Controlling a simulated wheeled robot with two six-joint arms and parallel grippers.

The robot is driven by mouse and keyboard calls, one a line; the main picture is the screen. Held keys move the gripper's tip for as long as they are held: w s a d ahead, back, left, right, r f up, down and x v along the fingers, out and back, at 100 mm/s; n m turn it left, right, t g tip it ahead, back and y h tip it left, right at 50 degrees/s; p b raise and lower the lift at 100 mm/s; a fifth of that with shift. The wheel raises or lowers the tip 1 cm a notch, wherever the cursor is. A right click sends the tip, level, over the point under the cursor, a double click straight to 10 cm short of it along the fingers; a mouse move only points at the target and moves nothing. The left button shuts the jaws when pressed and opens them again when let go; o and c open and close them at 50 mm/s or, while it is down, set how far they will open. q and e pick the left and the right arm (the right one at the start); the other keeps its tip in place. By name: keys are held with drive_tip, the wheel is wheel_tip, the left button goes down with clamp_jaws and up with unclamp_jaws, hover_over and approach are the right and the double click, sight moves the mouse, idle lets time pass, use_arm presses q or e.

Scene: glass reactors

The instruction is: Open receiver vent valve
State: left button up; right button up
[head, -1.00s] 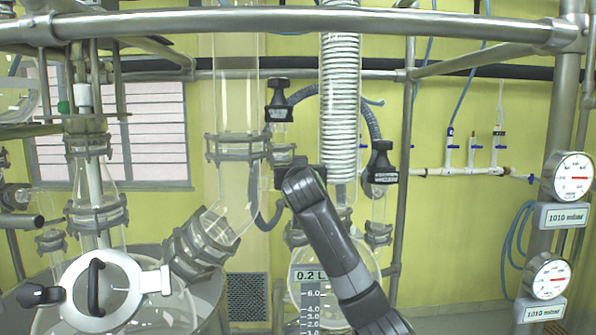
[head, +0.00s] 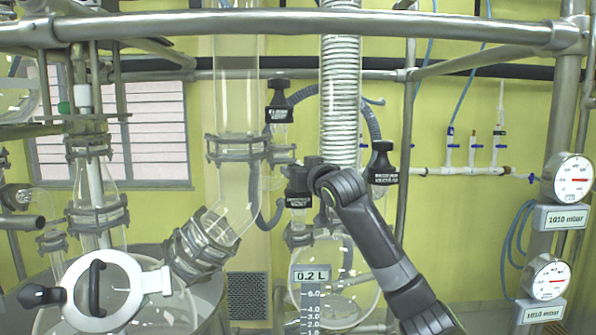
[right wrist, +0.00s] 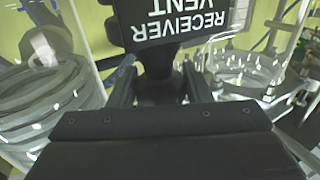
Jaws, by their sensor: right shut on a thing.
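The receiver vent valve (head: 298,187) is a black handle with a label plate, on the glass above the receiver vessel (head: 335,285). In the right wrist view its label (right wrist: 180,22) reads "RECEIVER VENT" upside down. My right gripper (right wrist: 160,88) is shut on the dark part of the handle just below the label, a finger on each side. In the head view my right gripper (head: 312,172) meets the valve from the right, and its fingertips are hard to make out. My left gripper is not in view.
Two similar black valve handles stand nearby, one above (head: 279,100) and one to the right (head: 381,163). A coiled glass condenser (head: 340,90) rises behind my arm. A metal rail (head: 300,22) crosses the top. Two pressure gauges (head: 572,180) (head: 547,277) are at the right.

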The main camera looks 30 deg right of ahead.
drive_tip(key=o, duration=1)
drive_tip(key=shift+m+h, duration=0.3)
drive_tip(key=shift+h, duration=0.2)
